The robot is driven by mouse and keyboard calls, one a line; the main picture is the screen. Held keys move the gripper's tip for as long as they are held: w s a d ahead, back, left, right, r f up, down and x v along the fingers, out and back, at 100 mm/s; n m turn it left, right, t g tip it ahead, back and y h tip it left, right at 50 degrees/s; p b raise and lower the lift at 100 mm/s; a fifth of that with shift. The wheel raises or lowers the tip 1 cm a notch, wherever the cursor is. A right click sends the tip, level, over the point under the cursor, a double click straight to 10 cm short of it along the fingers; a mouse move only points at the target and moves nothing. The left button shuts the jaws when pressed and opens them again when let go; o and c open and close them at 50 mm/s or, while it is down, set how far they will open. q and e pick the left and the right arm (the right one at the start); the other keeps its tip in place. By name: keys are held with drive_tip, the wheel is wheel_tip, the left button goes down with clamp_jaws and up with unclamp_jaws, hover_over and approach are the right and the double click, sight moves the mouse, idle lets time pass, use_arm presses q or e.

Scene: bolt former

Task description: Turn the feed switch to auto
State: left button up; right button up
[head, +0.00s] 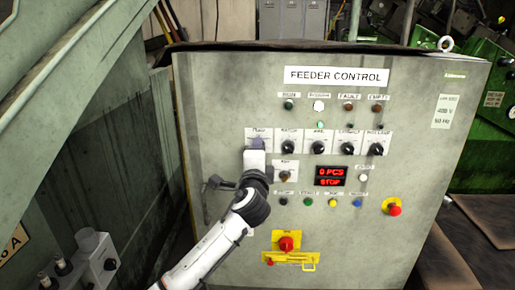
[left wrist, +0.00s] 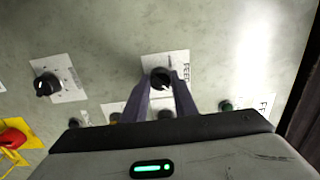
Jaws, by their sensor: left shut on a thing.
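The feed switch (left wrist: 160,75) is a black rotary knob on a white label plate, and part of the word FEED reads on the plate in the left wrist view. In the head view it is the leftmost knob of the upper row; its plate (head: 258,132) shows, but the gripper hides the knob. My left gripper (head: 257,143) is at the panel face, with its two dark fingers (left wrist: 162,84) closed around the knob's sides. I cannot tell which position the knob's pointer marks. My right gripper is not in view.
The grey feeder control cabinet (head: 230,90) carries several other black knobs (head: 319,147) right of the feed switch. Below are a red display (head: 330,175), coloured buttons, a red emergency button (head: 394,210) and a red-yellow main switch (head: 286,244). Green machinery (head: 480,110) stands right.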

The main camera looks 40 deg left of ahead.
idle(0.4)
use_arm(q)
drive_tip(key=o, duration=1)
drive_tip(key=shift+o, duration=0.2)
drive_tip(key=b+v, duration=0.1)
drive_tip(key=v, duration=0.9)
drive_tip(key=shift+s, duration=0.15)
